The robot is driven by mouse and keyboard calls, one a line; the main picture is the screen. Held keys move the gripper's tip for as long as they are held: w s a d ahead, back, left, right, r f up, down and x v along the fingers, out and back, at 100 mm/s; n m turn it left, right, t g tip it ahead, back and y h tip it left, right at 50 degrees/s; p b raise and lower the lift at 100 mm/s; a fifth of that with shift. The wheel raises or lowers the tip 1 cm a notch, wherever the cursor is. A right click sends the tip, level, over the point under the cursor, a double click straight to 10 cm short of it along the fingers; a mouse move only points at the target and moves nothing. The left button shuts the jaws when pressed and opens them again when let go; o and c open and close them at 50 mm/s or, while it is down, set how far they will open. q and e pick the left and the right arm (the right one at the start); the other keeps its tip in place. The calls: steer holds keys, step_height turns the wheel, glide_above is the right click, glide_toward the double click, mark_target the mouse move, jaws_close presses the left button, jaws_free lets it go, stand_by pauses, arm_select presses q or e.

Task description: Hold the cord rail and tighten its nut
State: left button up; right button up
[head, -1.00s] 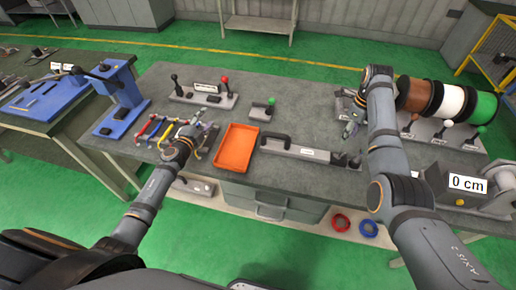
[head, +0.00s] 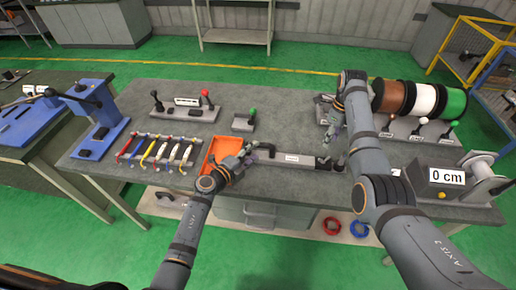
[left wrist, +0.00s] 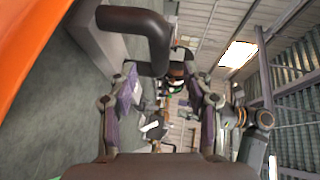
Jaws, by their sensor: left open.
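The cord rail (head: 290,159) is a long grey bar with a white label, lying on the grey workbench. Its dark handle (head: 264,147) is at the left end, and dark fittings (head: 324,164) are at its right end; I cannot make out the nut. My left gripper (head: 246,153) is open, just left of the handle and over the orange tray's right side. In the left wrist view the black handle (left wrist: 140,22) rises ahead of the open fingers (left wrist: 165,98), apart from them. My right gripper (head: 338,142) hangs near the rail's right end; its fingers are too small to read.
The orange tray (head: 211,158) lies beside the rail, with several coloured cords (head: 150,150) left of it. Lever boxes (head: 185,108) stand behind. Wire spools (head: 421,98) and a device reading 0 cm (head: 436,186) are at the right.

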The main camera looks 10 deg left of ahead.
mark_target(260, 147)
arm_select(q)
steer(key=x, duration=0.6)
jaws_close()
arm_select(e)
steer(key=shift+o, duration=0.2)
